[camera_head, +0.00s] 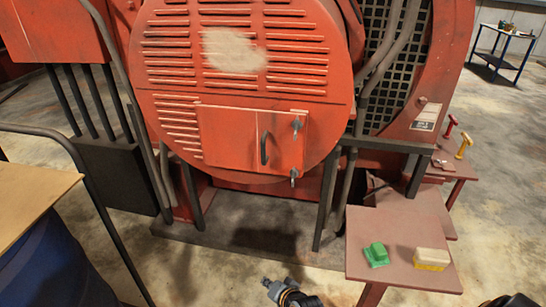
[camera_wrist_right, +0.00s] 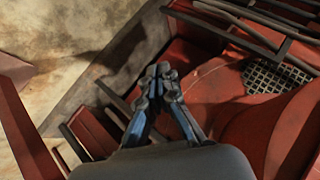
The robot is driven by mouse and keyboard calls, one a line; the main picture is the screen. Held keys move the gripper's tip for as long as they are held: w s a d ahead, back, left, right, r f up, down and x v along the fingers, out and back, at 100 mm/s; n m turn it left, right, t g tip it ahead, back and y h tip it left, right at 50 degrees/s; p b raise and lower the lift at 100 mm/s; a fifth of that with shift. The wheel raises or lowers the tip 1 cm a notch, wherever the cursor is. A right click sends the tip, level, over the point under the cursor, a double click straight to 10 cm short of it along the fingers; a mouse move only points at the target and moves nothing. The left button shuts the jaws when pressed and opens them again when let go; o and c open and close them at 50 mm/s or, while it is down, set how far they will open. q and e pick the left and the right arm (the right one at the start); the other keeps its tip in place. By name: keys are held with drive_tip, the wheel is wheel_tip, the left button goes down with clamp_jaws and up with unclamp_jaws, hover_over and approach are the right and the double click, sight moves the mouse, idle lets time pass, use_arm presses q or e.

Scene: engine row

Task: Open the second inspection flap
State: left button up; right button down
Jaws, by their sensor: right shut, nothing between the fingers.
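A rectangular red flap (camera_head: 235,140) sits low on the round, slatted red engine cover (camera_head: 170,85) in the head view. It looks shut, flush with the cover. It has a black upright handle (camera_head: 264,148) and two small metal latches, an upper one (camera_head: 297,125) and a lower one (camera_head: 293,176), near its right edge. Whether this is the second flap I cannot tell. My right gripper (camera_head: 268,284) is at the bottom of the head view, below and apart from the flap. In the right wrist view my right gripper (camera_wrist_right: 158,70) is shut and empty. My left gripper is not in view.
A red side table (camera_head: 365,240) at lower right holds a green block (camera_head: 376,255) and a yellow-and-white block (camera_head: 431,259). A black rail (camera_head: 85,175) and a blue drum (camera_head: 50,270) stand at left. Concrete floor (camera_head: 220,270) lies open before the engine.

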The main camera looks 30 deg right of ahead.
drive_tip(key=w+d+r+m+t, duration=0.2)
drive_tip(key=r, duration=0.6)
drive_tip(key=w+d+r+m+t, duration=0.1)
drive_tip(key=w+d+r+m, duration=0.15)
drive_tip(key=r, duration=0.65)
drive_tip(key=m+t+h, duration=0.2)
drive_tip(key=m+t, duration=0.2)
drive_tip(key=t, duration=0.1)
approach(274, 156)
drive_tip(key=s+a+r, duration=0.2)
drive_tip(key=s+r, duration=0.1)
drive_tip(key=s, duration=0.1)
drive_tip(key=shift+w+d+p, duration=0.2)
drive_tip(key=shift+w+p, duration=0.3)
drive_tip(key=shift+w, duration=2.1)
drive_tip(key=shift+w+d+p, duration=0.2)
drive_tip(key=shift+w+p, duration=0.25)
drive_tip(key=shift+w, duration=2.2)
